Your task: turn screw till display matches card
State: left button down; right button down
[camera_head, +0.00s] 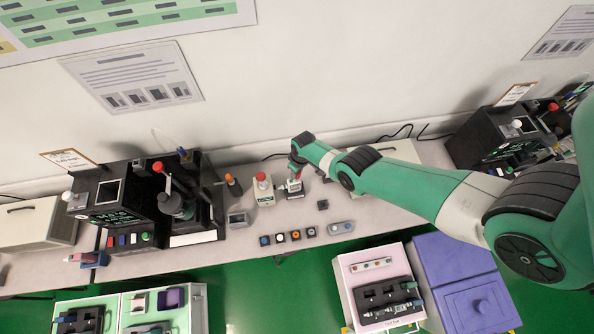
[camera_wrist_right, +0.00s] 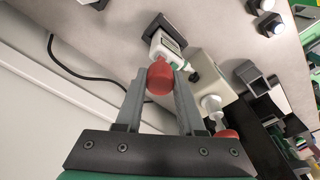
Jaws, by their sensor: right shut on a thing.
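My right gripper (camera_head: 295,174) comes down from above onto a small white tester (camera_head: 294,187) on the bench. In the right wrist view my gripper (camera_wrist_right: 158,88) is shut on a red knob (camera_wrist_right: 160,76) at the near end of the white tester (camera_wrist_right: 169,46). The tester has a small display window on its side and sits on a dark base (camera_wrist_right: 164,28). Its reading is too small to make out. A card (camera_head: 69,160) stands on the left black machine, and another card (camera_head: 516,94) on the right one; their text is illegible. My left gripper is not in view.
A beige box with a red button (camera_head: 263,188) stands close left of the tester. Several small blocks (camera_head: 295,236) lie in front. Black machines stand left (camera_head: 115,218) and right (camera_head: 490,137). A pink case (camera_head: 379,289) and purple box (camera_head: 467,285) stand below.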

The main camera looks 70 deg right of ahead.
jog(key=n, duration=0.3)
jog(key=shift+n, duration=0.7)
jog(key=shift+c, duration=2.2)
grip_release()
notch_tip(320, 180, up, 7)
jog(key=p, duration=0.6)
jog(key=shift+r+p, duration=0.1)
jog(key=shift+p, duration=0.3)
